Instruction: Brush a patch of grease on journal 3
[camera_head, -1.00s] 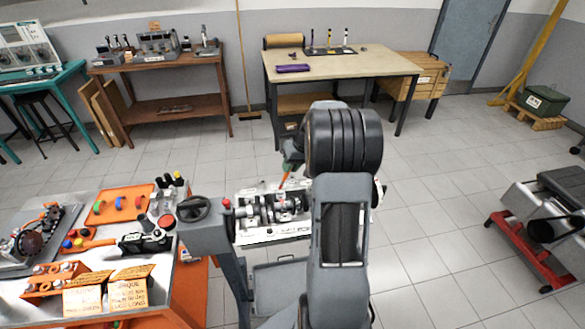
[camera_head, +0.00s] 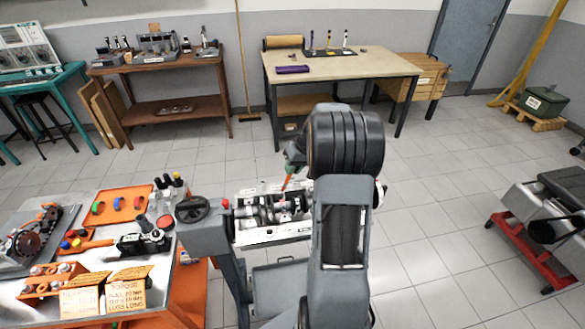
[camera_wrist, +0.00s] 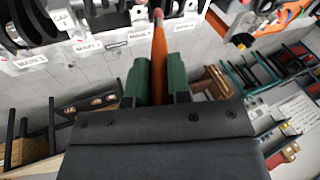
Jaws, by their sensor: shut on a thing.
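My gripper (camera_wrist: 159,72) has green fingers shut on the orange handle of a brush (camera_wrist: 158,45), which points away from the wrist. In the head view the brush (camera_head: 286,182) slants down to the engine block (camera_head: 272,236), beside the crankshaft (camera_head: 262,211). My arm covers the block's right part. In the wrist view the brush's tip overlaps the block's labelled edge at the top. I cannot tell whether the bristles touch a journal, and no grease patch can be made out.
A steel-topped cart with an orange tray (camera_head: 122,204), bottles and cardboard boxes (camera_head: 126,289) stands left of the block. A workbench (camera_head: 345,65) and a brown shelf table (camera_head: 180,70) are at the back. A red-based stand (camera_head: 522,253) is at right. The floor between is clear.

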